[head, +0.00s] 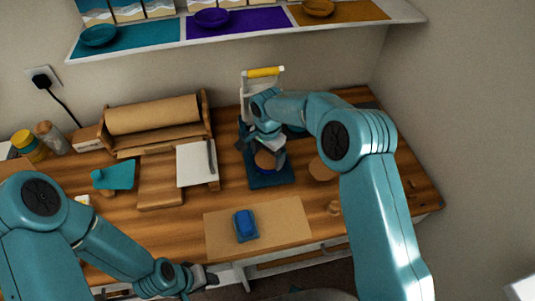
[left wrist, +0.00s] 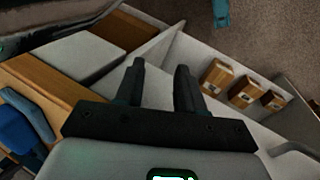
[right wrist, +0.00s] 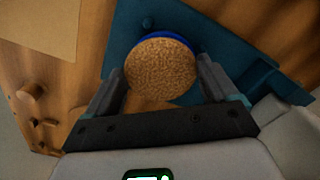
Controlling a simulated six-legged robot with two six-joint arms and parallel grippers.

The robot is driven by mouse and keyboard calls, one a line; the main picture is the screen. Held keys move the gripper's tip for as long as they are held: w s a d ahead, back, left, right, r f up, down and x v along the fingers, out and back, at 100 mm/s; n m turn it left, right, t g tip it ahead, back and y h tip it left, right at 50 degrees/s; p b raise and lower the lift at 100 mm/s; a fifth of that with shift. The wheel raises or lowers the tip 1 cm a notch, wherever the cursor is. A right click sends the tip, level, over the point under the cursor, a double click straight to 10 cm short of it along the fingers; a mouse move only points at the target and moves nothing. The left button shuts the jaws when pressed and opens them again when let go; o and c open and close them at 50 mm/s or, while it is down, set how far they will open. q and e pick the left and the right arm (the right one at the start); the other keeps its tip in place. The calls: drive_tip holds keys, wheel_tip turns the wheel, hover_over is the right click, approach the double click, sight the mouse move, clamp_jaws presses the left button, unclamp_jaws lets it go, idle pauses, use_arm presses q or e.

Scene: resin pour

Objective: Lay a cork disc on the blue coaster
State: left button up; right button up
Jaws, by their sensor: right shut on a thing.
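The cork disc (right wrist: 161,66) is held between the two fingers of my right gripper (right wrist: 161,85). A blue rim of the coaster (right wrist: 184,37) shows past the disc's far edge; the disc covers the rest. I cannot tell whether the disc touches the coaster. In the head view the disc (head: 265,160) is over the dark blue board (head: 272,181), with my right gripper (head: 262,148) around it. My left gripper (left wrist: 160,85) is open and empty; in the head view it (head: 208,278) is low, near the table's front edge.
A stand with a yellow handle (head: 264,72) is behind the board. A brown round piece (head: 322,168) lies to its right. A blue item (head: 245,225) lies on brown paper (head: 285,222) in front. A white panel (head: 194,166) and paper roll (head: 152,115) are left. A shelf (head: 240,32) hangs above.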

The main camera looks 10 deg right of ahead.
use_arm(q)
drive_tip(key=shift+s+f, duration=0.2)
drive_tip(key=shift+f, duration=0.05)
use_arm(e)
drive_tip(key=shift+f, duration=0.1)
